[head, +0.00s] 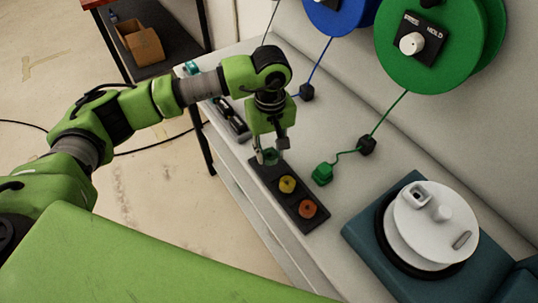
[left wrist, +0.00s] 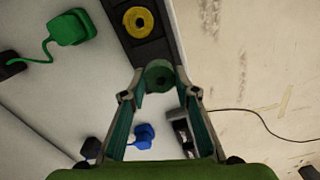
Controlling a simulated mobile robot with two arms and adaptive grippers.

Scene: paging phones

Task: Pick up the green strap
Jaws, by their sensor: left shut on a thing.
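The green strap shows as a small dark green roll with a hole in its middle (left wrist: 159,74), between the fingertips of my left gripper (left wrist: 159,84) in the left wrist view. In the head view my left gripper (head: 270,158) points down over the far end of a black tray (head: 294,208), shut on the green strap, which is mostly hidden there. I cannot tell whether the strap still touches the tray. A yellow roll (head: 287,184) and an orange roll (head: 307,209) sit in the tray. My right gripper is not in view.
A green plug (head: 322,174) lies right of the tray, its cord running up to a green reel (head: 430,45). A blue reel (head: 342,8) hangs beside it. A white round device (head: 435,225) on a teal base stands at right. The pale counter (head: 350,190) is free between.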

